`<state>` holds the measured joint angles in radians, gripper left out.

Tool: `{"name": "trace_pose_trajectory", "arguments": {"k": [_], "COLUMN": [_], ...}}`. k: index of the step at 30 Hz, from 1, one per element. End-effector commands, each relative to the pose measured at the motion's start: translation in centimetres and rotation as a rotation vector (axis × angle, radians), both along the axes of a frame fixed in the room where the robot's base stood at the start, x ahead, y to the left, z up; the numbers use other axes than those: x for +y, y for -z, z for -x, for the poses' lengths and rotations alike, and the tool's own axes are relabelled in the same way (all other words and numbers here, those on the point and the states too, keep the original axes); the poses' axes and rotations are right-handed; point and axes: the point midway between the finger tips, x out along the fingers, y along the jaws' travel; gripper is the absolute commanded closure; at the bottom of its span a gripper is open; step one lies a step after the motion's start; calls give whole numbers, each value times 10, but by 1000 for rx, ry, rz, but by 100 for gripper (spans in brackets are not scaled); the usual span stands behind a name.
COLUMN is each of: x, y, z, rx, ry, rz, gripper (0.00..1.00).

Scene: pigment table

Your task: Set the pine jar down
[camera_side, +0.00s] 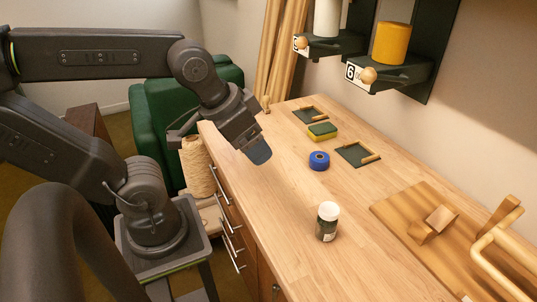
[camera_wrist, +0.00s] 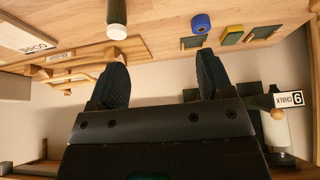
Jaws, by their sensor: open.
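The pine jar (camera_side: 327,224) has a white lid and dark green contents, and stands upright on the wooden tabletop in the side view.
A blue tape roll (camera_side: 319,161), a yellow-green sponge (camera_side: 322,131) and dark trays (camera_side: 350,149) lie farther back. A wooden board (camera_side: 385,205) with wooden blocks is at right. Wall shelves hold a yellow jar (camera_side: 391,43) and a white one (camera_side: 327,18). Bare tabletop surrounds the jar.

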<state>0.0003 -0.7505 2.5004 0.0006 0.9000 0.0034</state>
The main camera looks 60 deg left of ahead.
Motion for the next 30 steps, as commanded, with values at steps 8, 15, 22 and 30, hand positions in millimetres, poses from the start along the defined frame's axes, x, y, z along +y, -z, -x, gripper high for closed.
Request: {"name": "trace_pose_trajectory", "arguments": {"k": [8,15,22,30], "x": [0,-3,-17,-46], "y": [0,3,21,46], "z": [0,-2,-17,-45], "rx": [0,50,331,679], "ry": [-7,46,356,759], "rz": [5,-33,-280,-703], "gripper": [27,27,27,27]}}
